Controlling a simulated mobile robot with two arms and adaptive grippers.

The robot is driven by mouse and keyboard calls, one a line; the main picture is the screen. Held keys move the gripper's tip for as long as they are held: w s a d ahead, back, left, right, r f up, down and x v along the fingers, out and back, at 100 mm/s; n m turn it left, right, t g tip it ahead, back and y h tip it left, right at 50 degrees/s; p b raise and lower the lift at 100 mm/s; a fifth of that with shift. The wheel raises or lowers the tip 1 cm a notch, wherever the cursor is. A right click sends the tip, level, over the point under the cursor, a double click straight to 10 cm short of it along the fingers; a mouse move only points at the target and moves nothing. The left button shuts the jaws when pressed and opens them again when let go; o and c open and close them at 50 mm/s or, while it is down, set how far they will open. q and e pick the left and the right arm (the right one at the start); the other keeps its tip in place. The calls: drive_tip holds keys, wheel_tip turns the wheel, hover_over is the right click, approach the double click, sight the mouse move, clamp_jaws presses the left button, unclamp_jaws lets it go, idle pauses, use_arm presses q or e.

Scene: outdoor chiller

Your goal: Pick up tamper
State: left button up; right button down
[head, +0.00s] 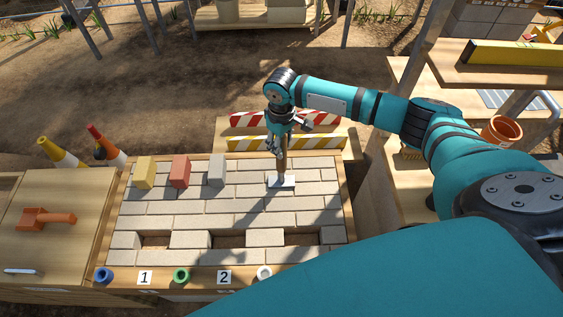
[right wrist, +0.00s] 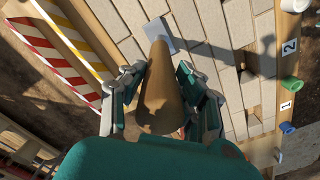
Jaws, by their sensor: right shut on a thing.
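The tamper has a brown wooden handle (head: 283,160) and a flat pale metal plate (head: 282,181). It stands about upright over the paved bench, near its back right. I cannot tell whether the plate touches the pavers. My right gripper (head: 279,146) is shut on the upper part of the handle. In the right wrist view, the fingers (right wrist: 161,100) sit on both sides of the handle (right wrist: 162,85), with the plate (right wrist: 161,35) beyond. My left gripper is not in view.
The paved bench (head: 200,222) has gaps in its front row. Yellow (head: 145,172), red (head: 180,171) and grey (head: 217,170) blocks stand along its back left. Striped barriers (head: 287,142) lie behind. An orange trowel-like tool (head: 45,218) lies on the left table; a terracotta pot (head: 502,132) is right.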

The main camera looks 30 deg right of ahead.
drive_tip(key=shift+w+r, duration=0.1)
drive_tip(key=shift+r, duration=0.05)
drive_tip(key=s+a+r+b, duration=0.2)
drive_tip(key=a, duration=0.5)
drive_tip(key=s+a+r+b, duration=0.2)
drive_tip(key=s+a+r, duration=0.1)
drive_tip(key=a, duration=0.5)
drive_tip(key=shift+s, duration=0.2)
drive_tip(key=shift+a, duration=0.1)
drive_tip(key=c, duration=1.5)
unclamp_jaws()
clamp_jaws()
